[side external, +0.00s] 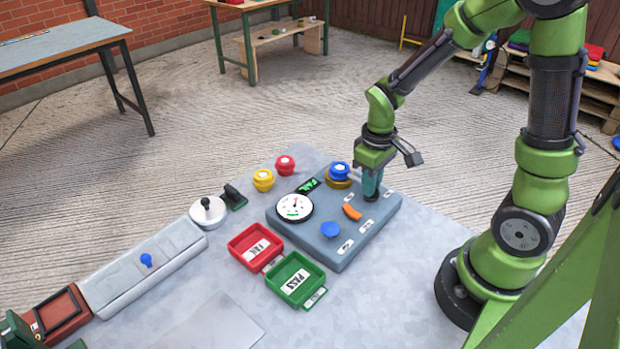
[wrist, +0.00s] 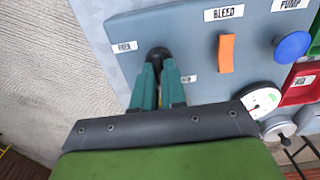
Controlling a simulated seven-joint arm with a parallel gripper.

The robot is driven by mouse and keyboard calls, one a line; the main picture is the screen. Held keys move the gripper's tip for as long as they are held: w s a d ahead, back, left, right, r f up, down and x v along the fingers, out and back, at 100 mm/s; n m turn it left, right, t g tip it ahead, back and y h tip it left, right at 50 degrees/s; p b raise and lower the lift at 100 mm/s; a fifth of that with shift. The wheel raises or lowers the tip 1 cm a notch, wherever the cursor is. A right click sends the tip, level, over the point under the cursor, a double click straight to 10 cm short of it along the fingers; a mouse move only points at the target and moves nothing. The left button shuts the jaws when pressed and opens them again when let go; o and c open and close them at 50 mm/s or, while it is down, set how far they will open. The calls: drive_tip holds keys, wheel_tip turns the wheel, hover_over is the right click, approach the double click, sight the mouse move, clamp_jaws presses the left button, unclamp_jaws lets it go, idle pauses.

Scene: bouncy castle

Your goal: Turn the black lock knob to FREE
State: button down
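The black lock knob (wrist: 158,54) sits on the blue-grey panel (wrist: 190,36), near its edge in the wrist view. My gripper (wrist: 158,67) points down at it, with its two teal fingers on either side of the knob. The fingers look closed on it, and they hide part of it. In the side external view my gripper (side external: 371,184) is over the panel's right part, and the knob (side external: 371,197) shows only as a dark edge below the fingers. A small white label (wrist: 124,47) lies left of the knob and another (wrist: 188,79) lies to its right; their lettering is too small to read surely.
On the panel are an orange lever (side external: 352,211), a blue button (side external: 330,230), a white dial (side external: 295,207) and a blue knob on a yellow base (side external: 339,174). Red FAIL (side external: 240,240) and green PASS (side external: 280,277) trays stand beside it. The front right tabletop is clear.

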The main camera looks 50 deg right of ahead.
idle(0.4)
drive_tip(key=m, duration=0.4)
drive_tip(key=shift+m, duration=0.3)
drive_tip(key=m, duration=0.4)
drive_tip(key=shift+d+m, duration=0.15)
drive_tip(key=shift+m, duration=0.15)
drive_tip(key=m, duration=0.4)
drive_tip(key=shift+s+r, duration=0.1)
drive_tip(key=shift+m, duration=2.4)
drive_tip(key=shift+s+d, duration=0.1)
drive_tip(key=c, duration=1.2)
unclamp_jaws()
wheel_tip(320, 180, up, 17)
drive_tip(key=shift+f, duration=0.1)
